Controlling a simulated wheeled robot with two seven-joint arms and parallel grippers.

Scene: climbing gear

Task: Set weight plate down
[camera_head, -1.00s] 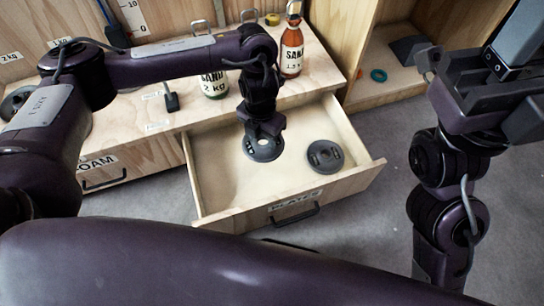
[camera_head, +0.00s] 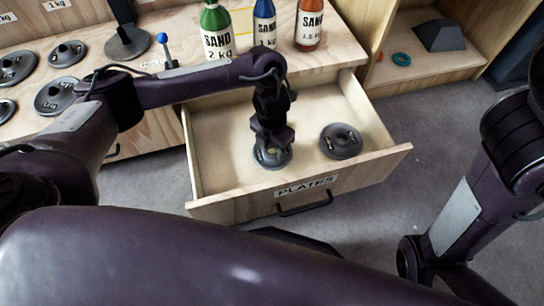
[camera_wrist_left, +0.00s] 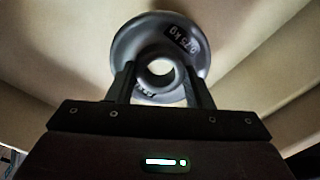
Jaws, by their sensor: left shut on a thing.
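A dark grey weight plate (camera_head: 271,158) is inside the open drawer (camera_head: 235,208), toward its front left. My left gripper (camera_head: 272,142) points down over the plate and is shut on its raised middle. In the left wrist view the plate (camera_wrist_left: 130,45) shows between the two fingers, with a kg label on its rim and a round hole in its centre. It looks level and at or very near the drawer floor; I cannot tell whether it touches. A second plate (camera_head: 341,140) lies flat to the right, apart from it. My right gripper is out of view.
The drawer front carries a PLATES label and a dark handle (camera_head: 305,205). Green (camera_head: 216,32), blue (camera_head: 264,25) and orange (camera_head: 309,25) SAND bottles stand on the bench above. Several plates lie on the bench at left. Drawer floor behind the held plate is bare.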

